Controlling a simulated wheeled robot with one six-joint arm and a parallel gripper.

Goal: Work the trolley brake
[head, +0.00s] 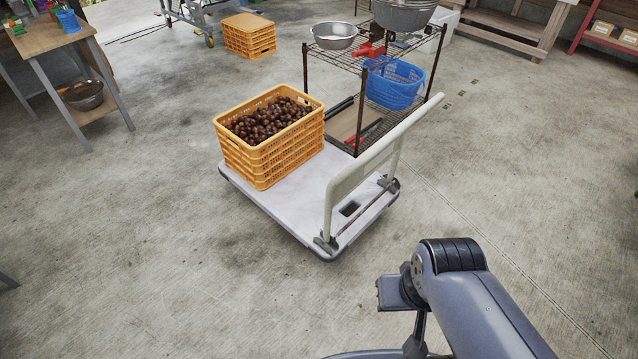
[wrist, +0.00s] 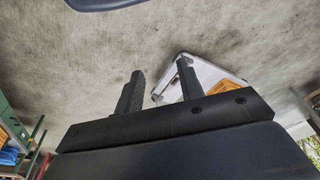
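A flat trolley (head: 285,207) with a pale deck stands on the floor in the middle of the head view. Its cream push handle (head: 345,180) rises at the deck's right end. A small dark rectangular patch (head: 349,209) lies in the deck near the handle foot; I cannot tell if it is the brake pedal. The wheels are hidden under the deck. In the wrist view my gripper (wrist: 160,85) is open, with two dark fingers apart and nothing between them. Part of the trolley (wrist: 168,92) shows behind the right finger, at a distance.
A yellow crate of chestnuts (head: 240,160) sits on the trolley's left part. A wire rack (head: 360,100) with bowls and a blue basket stands close behind. A wooden table (head: 45,38) is at upper left. The floor in front and to the right is clear.

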